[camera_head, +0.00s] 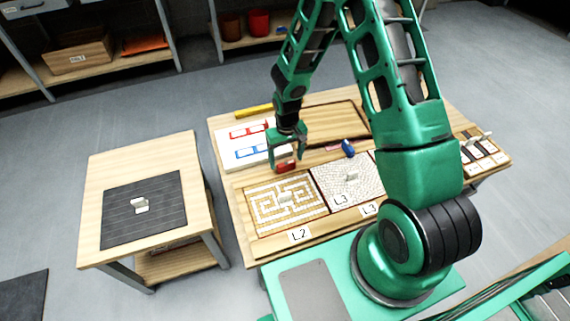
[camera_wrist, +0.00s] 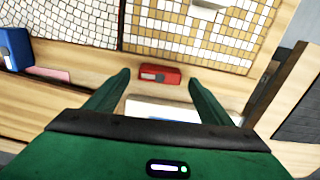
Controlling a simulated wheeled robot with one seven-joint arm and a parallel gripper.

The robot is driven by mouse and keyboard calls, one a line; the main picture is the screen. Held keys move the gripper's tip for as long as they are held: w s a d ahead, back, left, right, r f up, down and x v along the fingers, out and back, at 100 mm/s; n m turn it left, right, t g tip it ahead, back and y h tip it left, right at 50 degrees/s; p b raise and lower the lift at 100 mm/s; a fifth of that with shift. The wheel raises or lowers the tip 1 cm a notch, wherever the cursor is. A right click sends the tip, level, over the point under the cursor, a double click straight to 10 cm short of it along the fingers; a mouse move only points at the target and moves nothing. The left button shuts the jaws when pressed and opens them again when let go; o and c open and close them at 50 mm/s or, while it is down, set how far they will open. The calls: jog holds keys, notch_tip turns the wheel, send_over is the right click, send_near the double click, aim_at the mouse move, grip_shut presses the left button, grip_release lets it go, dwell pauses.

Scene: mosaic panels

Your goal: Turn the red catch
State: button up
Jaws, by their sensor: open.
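The red catch (camera_head: 285,167) is a small red block at the top edge of the L2 mosaic panel (camera_head: 262,222). In the wrist view the red catch (camera_wrist: 160,74) lies on a wooden strip, just beyond and between my finger ends. My gripper (camera_head: 287,152) is over the red catch, fingers apart, and it also shows in the wrist view (camera_wrist: 159,82). Nothing is between the fingers, and I cannot tell whether they touch the catch. A blue catch (camera_head: 348,148) stands above the L3 panel (camera_head: 335,188); it also shows in the wrist view (camera_wrist: 14,48).
A white card (camera_head: 229,152) with red and blue labels lies just left of my gripper. A wooden recess (camera_head: 335,124) lies behind. A pinkish bar (camera_head: 333,148) is next to the blue catch. A side table (camera_head: 105,177) with a dark panel stands left, across a gap.

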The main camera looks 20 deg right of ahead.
aim_at(286, 163)
jog(key=shift+f, duration=1.75)
jog(key=shift+c, duration=0.3)
jog(key=c, duration=1)
jog(key=shift+m, duration=0.4)
jog(key=o, duration=1.1)
jog(key=shift+c, duration=0.2)
notch_tip(286, 163, up, 11)
